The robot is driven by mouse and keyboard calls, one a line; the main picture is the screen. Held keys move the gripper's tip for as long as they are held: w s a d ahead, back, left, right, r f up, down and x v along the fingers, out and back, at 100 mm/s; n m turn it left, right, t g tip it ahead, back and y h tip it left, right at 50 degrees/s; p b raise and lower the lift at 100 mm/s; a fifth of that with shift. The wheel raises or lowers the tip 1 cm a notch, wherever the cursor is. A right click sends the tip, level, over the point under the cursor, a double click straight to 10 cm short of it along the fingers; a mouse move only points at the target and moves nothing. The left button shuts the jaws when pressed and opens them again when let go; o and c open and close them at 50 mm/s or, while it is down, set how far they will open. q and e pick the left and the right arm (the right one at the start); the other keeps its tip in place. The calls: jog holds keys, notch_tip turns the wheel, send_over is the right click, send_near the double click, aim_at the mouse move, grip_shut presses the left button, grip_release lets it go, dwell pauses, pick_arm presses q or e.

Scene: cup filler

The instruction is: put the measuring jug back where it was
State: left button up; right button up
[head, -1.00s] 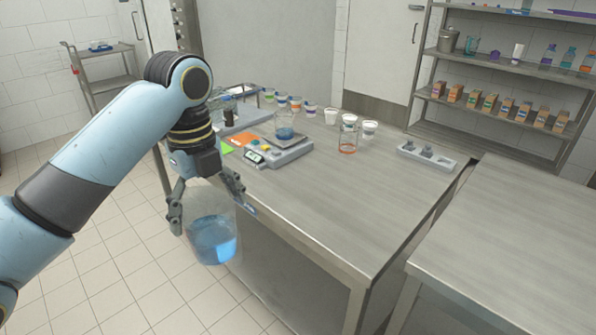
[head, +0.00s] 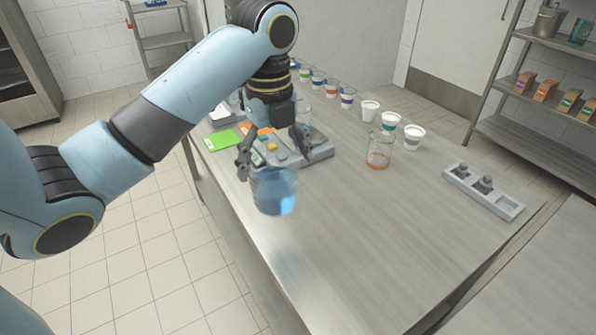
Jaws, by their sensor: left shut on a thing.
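The clear measuring jug (head: 275,195) with blue liquid is in the head view, left of centre, upright or nearly so. My left gripper (head: 273,160) is shut on it, one finger on each side near its upper part. The jug shows against the near left part of the steel table (head: 350,240), in front of the grey scale (head: 318,152). I cannot tell for sure whether its base touches the table. The gripper and jug hide part of the scale. My right gripper is not in view.
A glass beaker (head: 379,152) with orange liquid stands on the table near white cups (head: 413,136). A grey weight holder (head: 484,190) lies at the right. Green card (head: 224,140) lies left of the scale. The table's near middle is clear.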

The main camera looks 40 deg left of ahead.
aim_at(278, 159)
pick_arm(q)
jog(key=w+a+f+b, duration=0.1)
jog(key=w+f+b, duration=0.1)
jog(key=shift+a+b, duration=0.15)
jog(key=shift+b, duration=0.2)
jog(key=w+a+f, duration=0.5)
jog(key=w+f, duration=0.2)
jog(key=f, duration=0.1)
jog(key=shift+w+f+p, duration=0.3)
jog(key=shift+f+p, duration=0.1)
jog(key=shift+p, duration=0.05)
jog(key=o, duration=1.3)
jog(key=shift+f, duration=0.15)
notch_tip(278, 159, up, 12)
jog(key=shift+r+b, duration=0.15)
jog(key=shift+b, duration=0.45)
